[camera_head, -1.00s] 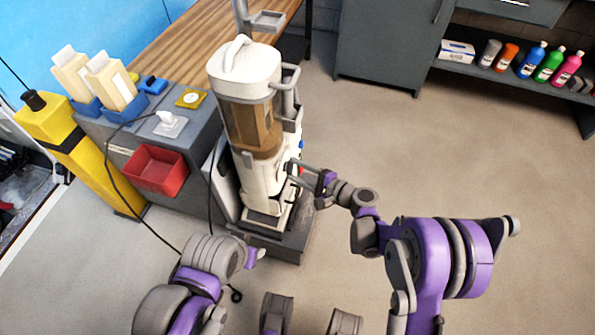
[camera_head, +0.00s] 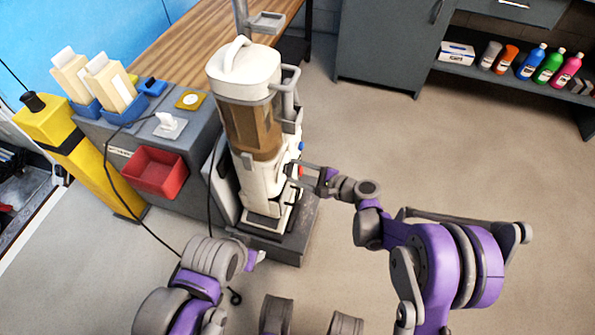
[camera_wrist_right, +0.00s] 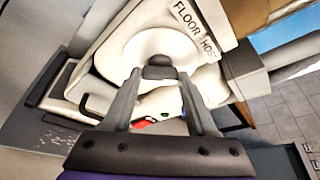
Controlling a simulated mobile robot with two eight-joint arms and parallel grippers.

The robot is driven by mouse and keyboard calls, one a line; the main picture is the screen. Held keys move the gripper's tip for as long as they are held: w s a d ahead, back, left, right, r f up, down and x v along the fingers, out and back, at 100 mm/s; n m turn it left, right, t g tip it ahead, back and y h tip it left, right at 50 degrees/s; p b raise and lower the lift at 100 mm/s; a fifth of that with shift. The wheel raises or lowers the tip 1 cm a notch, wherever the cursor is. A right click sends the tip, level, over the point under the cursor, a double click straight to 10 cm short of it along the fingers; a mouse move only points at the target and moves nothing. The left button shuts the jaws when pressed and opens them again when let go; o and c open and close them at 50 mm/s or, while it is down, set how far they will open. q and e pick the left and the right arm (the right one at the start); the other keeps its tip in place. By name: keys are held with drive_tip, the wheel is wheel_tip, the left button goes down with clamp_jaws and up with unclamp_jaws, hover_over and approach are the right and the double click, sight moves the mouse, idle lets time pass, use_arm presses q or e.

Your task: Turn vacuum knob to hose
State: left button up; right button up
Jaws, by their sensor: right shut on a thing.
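The vacuum (camera_head: 262,175) stands upright, a cream upright cleaner with a brown see-through bin. In the right wrist view a round white dial (camera_wrist_right: 135,45) sits on its side under a label reading FLOOR and HOS, the rest cut off. The knob's dark grey grip (camera_wrist_right: 158,69) is at the dial's middle. My right gripper (camera_wrist_right: 158,76) is shut on the knob, one fingertip on each side of the grip. In the head view the right gripper (camera_head: 296,170) reaches the vacuum's right side; the knob is hidden there. My left gripper (camera_head: 259,256) is low, apart from the vacuum, its jaws unclear.
The vacuum stands on a dark grey base (camera_head: 290,240). Left of it is a grey cabinet (camera_head: 196,140) with a red bin (camera_head: 155,172) and a hanging black cord. A yellow post (camera_head: 75,150) is further left. The floor to the right is open.

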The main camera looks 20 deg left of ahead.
drive_tip(key=o, duration=1.4)
drive_tip(key=shift+c, duration=0.2)
use_arm(q)
drive_tip(key=shift+p+v, duration=0.8)
drive_tip(key=shift+v, duration=0.1)
use_arm(e)
drive_tip(key=v, duration=1.1)
use_arm(q)
drive_tip(key=shift+w, duration=0.25)
use_arm(e)
drive_tip(key=s+d+r+n+h, duration=0.2)
drive_tip(key=s+d+n+h, duration=0.45)
drive_tip(key=s+d, duration=0.55)
drive_tip(key=s+d+r+n+h, duration=0.3)
drive_tip(key=s+d+n+h, duration=0.3)
drive_tip(key=s+d+h, duration=0.5)
use_arm(q)
wheel_tip(320, 180, up, 23)
drive_tip(key=w+t+p, duration=0.1)
drive_tip(key=p, duration=1.9)
drive_tip(key=shift+w+r, duration=0.2)
use_arm(e)
wheel_tip(320, 180, up, 23)
drive_tip(key=a+y, duration=0.1)
drive_tip(key=y, duration=0.2)
drive_tip(key=shift+s+a+t, duration=0.15)
drive_tip(key=shift+a+t, duration=0.1)
drive_tip(key=shift+t, duration=0.15)
